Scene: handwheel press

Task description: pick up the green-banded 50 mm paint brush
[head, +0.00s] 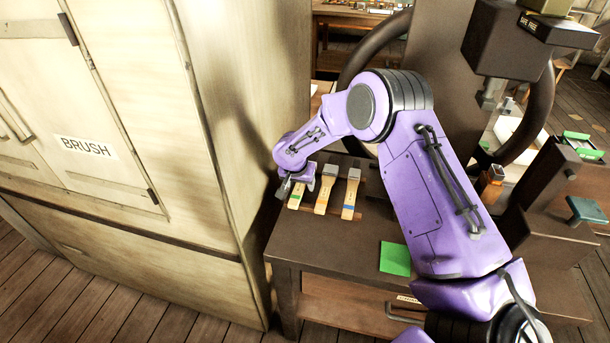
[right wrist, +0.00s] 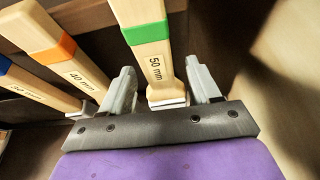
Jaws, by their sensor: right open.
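The green-banded 50 mm brush (head: 295,201) lies leftmost of three wooden-handled brushes on the dark table, beside the cabinet. In the right wrist view the brush (right wrist: 152,62) shows its green band and "50 mm" label. Its light metal end is close to my palm. My right gripper (head: 297,180) is over that end, which it partly hides in the head view. In the right wrist view the right gripper (right wrist: 163,88) is open, with one finger on each side of the brush. My left gripper is not in view.
The orange-banded 40 mm brush (head: 325,195) and a blue-banded brush (head: 350,197) lie just right of it. A cabinet labelled BRUSH (head: 85,148) stands close on the left. A green square (head: 395,258) lies on the table front. The handwheel press (head: 430,60) stands behind.

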